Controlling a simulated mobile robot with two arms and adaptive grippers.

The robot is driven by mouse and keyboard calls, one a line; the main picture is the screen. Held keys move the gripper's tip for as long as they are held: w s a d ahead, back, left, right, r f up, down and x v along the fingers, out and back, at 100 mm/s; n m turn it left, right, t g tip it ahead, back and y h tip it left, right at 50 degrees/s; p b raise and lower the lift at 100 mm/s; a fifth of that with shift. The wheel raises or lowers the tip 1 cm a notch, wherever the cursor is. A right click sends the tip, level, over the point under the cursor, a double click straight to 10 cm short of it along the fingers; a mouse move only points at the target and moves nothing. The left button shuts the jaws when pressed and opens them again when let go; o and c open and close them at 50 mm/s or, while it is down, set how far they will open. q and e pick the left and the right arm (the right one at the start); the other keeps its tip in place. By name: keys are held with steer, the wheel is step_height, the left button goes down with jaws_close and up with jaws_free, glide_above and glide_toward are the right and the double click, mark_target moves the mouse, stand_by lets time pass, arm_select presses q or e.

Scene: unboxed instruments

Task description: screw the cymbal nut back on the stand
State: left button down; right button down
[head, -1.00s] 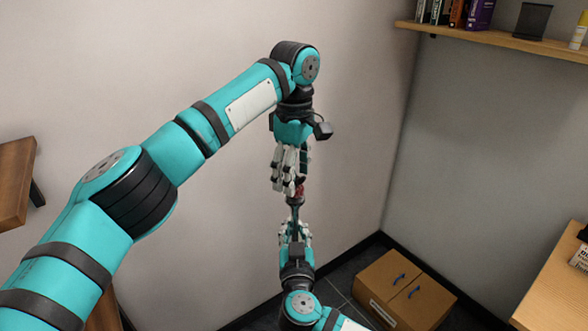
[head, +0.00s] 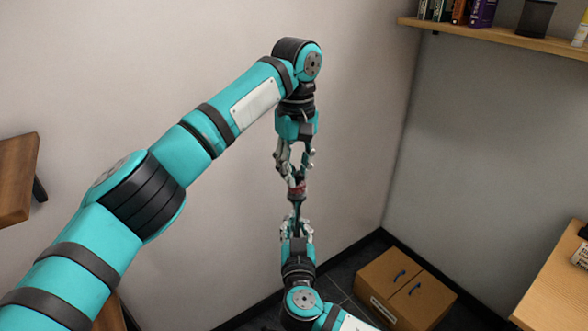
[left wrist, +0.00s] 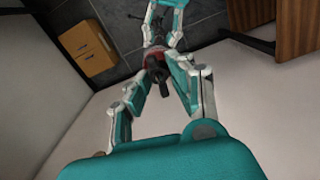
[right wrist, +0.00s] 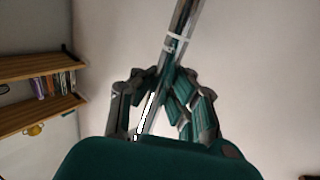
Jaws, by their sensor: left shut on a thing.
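The stand's metal pole (right wrist: 180,30) runs slanted through the right wrist view. My right gripper (head: 296,224) is closed around the pole, below my left gripper. My left gripper (head: 297,180) points down at the stand's top, with its fingers shut on a small red and dark piece, which looks like the cymbal nut (head: 297,190). In the left wrist view the nut (left wrist: 154,58) shows red between the fingertips, with a dark stub rising toward the camera. The thread and the exact contact between nut and stand are hidden.
A bookshelf (head: 500,35) hangs at the upper right. Wooden furniture (head: 555,285) shows at the right edge and a wooden board (head: 15,180) at the left. The wall behind the grippers is bare.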

arm_select(q)
steer(key=m, duration=0.7)
steer(key=shift+w+r, duration=0.1)
steer(key=shift+w, duration=0.1)
arm_select(e)
steer(key=shift+s+a+r, duration=0.1)
steer(key=shift+s+a, duration=0.1)
steer(key=shift+a, duration=0.05)
arm_select(q)
steer(key=m, duration=0.4)
steer(key=shift+m, duration=0.4)
steer(key=m, duration=0.7)
arm_select(e)
steer(key=shift+d, duration=0.15)
arm_select(q)
steer(key=m, duration=0.6)
steer(key=shift+a, duration=0.1)
steer(key=c, duration=1.6)
jaws_free()
arm_select(e)
steer(key=shift+s, duration=0.1)
arm_select(q)
steer(key=o, duration=0.5)
steer(key=shift+w, duration=0.1)
arm_select(e)
steer(key=shift+w, duration=0.2)
